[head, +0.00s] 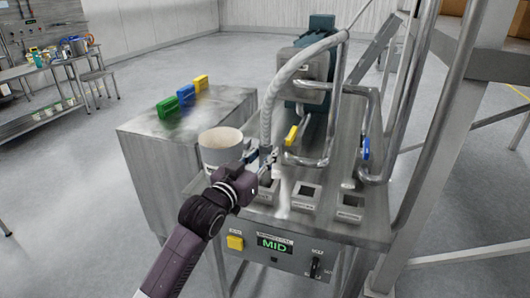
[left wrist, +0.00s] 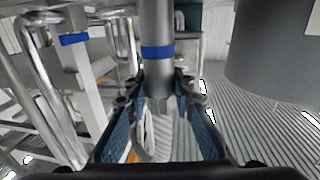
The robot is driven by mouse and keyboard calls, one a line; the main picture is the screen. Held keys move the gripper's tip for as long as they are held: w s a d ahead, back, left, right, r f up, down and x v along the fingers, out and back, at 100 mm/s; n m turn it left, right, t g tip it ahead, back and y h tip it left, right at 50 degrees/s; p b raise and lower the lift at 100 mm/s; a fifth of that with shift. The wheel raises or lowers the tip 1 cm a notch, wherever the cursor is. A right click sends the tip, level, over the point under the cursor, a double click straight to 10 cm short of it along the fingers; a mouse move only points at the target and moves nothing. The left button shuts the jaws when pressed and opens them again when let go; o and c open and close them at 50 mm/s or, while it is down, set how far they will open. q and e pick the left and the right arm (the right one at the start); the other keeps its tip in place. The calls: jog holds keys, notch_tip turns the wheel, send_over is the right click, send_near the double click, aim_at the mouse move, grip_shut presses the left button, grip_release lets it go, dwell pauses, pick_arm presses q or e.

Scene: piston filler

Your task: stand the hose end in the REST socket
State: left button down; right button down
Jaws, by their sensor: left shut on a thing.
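The grey ribbed hose (head: 267,112) arches over from the filling machine and hangs down into my left gripper (head: 266,160). In the left wrist view the hose end is a grey tube with a blue band (left wrist: 157,52), roughly upright between the fingers of my left gripper (left wrist: 160,98), which is shut on it. The lower tip hangs free. In the head view the hose end is mostly hidden by the gripper. Square sockets stand on the machine deck below and to the right: a middle one (head: 307,196) and a right one (head: 350,208). Another is partly hidden by the gripper. Their labels are unreadable. My right gripper is not in view.
A pale bucket (head: 220,146) stands close left of my gripper. Bent metal pipes with a yellow handle (head: 291,136) and a blue handle (head: 366,148) rise behind the sockets.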

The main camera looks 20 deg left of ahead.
pick_arm(q)
jog(key=shift+f, duration=0.1)
dwell(0.3)
jog(key=shift+f+b, duration=0.6)
jog(key=shift+f, duration=0.4)
jog(key=c, duration=1.6)
grip_release()
jog(key=shift+f, duration=0.15)
